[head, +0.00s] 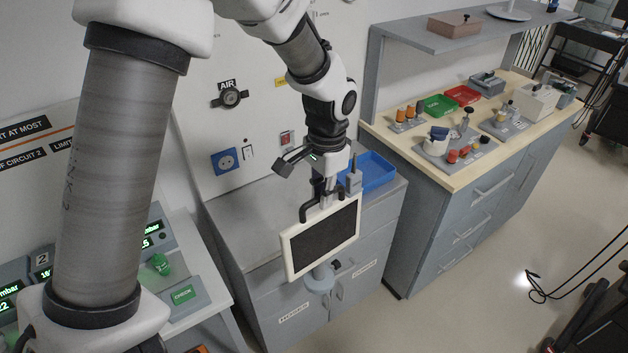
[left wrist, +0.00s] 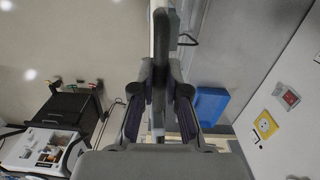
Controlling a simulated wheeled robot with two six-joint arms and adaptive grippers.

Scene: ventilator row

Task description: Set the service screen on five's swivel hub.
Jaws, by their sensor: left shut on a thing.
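The service screen (head: 322,238) is a flat dark panel in a cream frame, tilted in the head view. My left gripper (head: 325,198) is shut on it at its upper edge and holds it in front of the grey cabinets. In the left wrist view the screen (left wrist: 160,40) shows nearly edge-on beyond my gripper's fingers (left wrist: 159,95). A grey rounded fitting (head: 320,279) with a dark knob shows just below the screen; I cannot tell whether it touches the screen or is the swivel hub. No ventilator marked five is readable. My right gripper is not in view.
A blue tray (head: 375,172) lies on the grey cabinet top (head: 240,222) behind the screen. A wooden-topped bench (head: 455,180) with several parts and trays stands to the right. Consoles with a green check button (head: 183,294) are at left. The floor at right is partly clear, with cables.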

